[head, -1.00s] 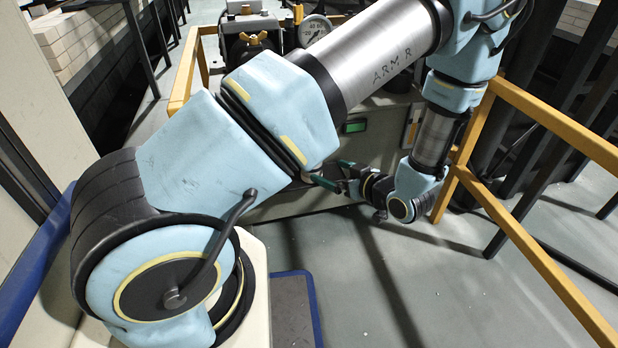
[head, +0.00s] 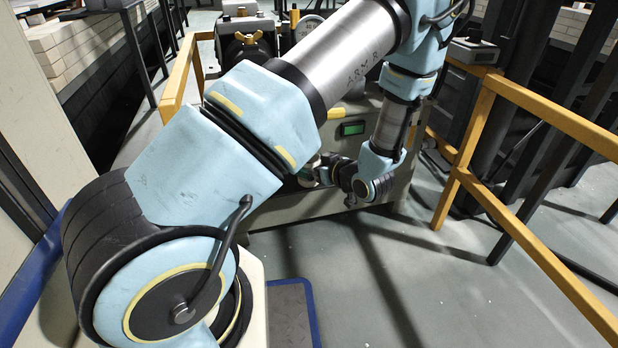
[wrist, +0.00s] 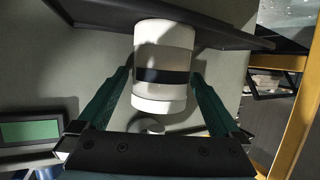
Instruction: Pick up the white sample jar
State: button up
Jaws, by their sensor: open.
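The white sample jar (wrist: 163,62) shows in the wrist view as a pale cylinder with a dark band around it. Its upper end in that picture meets a dark ledge (wrist: 225,33). My gripper (wrist: 160,80) is open, with one green finger on each side of the jar's lower part. A narrow gap seems to remain on both sides. In the head view my gripper (head: 322,171) is small, in front of the grey cabinet and partly behind my arm. I cannot make out the jar clearly there.
A green display (head: 352,128) is on the cabinet front, and it also shows at left in the wrist view (wrist: 31,131). A yellow railing (head: 540,117) stands to the right, with dark posts behind it. The grey floor (head: 400,270) in front is mostly clear.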

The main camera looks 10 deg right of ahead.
jog(key=shift+c, duration=0.4)
grip_shut()
dwell(0.4)
